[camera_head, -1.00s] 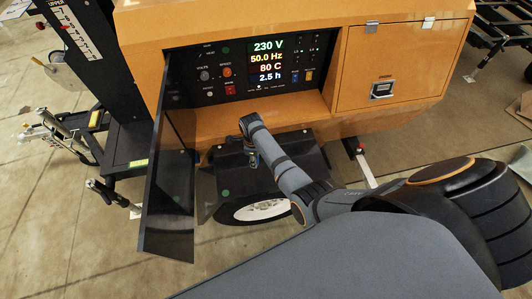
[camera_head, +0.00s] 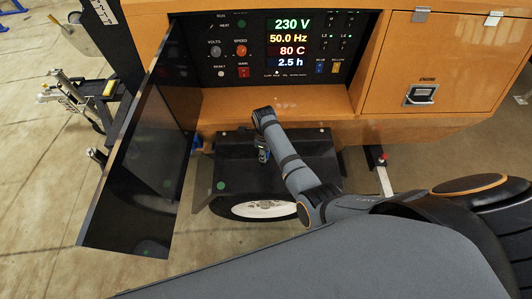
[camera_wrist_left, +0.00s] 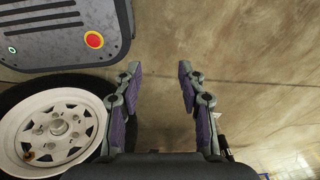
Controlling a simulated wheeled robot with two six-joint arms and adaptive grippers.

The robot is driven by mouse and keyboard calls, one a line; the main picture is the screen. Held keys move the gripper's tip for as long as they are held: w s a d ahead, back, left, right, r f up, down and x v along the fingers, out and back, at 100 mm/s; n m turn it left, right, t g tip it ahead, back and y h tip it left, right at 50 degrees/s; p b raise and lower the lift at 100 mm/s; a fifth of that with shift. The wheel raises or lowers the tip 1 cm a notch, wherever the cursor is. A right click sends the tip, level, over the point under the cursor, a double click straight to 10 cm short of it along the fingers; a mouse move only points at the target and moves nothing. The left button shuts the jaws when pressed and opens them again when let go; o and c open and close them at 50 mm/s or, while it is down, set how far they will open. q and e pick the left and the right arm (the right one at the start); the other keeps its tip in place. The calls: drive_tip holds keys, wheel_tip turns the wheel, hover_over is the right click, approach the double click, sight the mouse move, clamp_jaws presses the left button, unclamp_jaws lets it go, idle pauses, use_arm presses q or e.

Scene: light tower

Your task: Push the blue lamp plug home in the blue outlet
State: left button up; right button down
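I make out no blue lamp plug and no blue outlet for certain. On the control panel (camera_head: 222,82), a small blue part (camera_head: 319,68) sits above the label BLUE, beside a yellow one. A small blue spot (camera_head: 196,144) shows near the dark door; I cannot tell what it is. My right gripper (camera_head: 264,152) points down in front of the orange cabinet, below the panel; its fingers are too small to read. My left gripper (camera_wrist_left: 160,70) is open and empty in the left wrist view, pointing toward the floor beside a wheel. It is out of the head view.
The dark door (camera_head: 145,170) stands open at the left of the panel. An orange engine door (camera_head: 440,60) is shut at the right. A wheel (camera_head: 262,209) sits under the cabinet. The left wrist view shows a white-rimmed wheel (camera_wrist_left: 50,125) and a red button (camera_wrist_left: 94,40).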

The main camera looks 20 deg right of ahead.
drive_tip(key=shift+a+f, duration=0.15)
drive_tip(key=shift+a, duration=0.15)
drive_tip(key=c, duration=1.2)
unclamp_jaws()
drive_tip(key=shift+o, duration=1.1)
drive_tip(key=shift+d+f, duration=0.1)
drive_tip(key=shift+d, duration=0.1)
use_arm(q)
drive_tip(key=shift+a+f, duration=0.1)
drive_tip(key=shift+a, duration=0.55)
use_arm(e)
drive_tip(key=shift+a, duration=0.1)
drive_tip(key=shift+b, duration=0.4)
wheel_tip(320, 180, up, 11)
drive_tip(key=p, duration=1.2)
use_arm(q)
wheel_tip(320, 180, up, 11)
use_arm(e)
drive_tip(key=shift+f, duration=0.15)
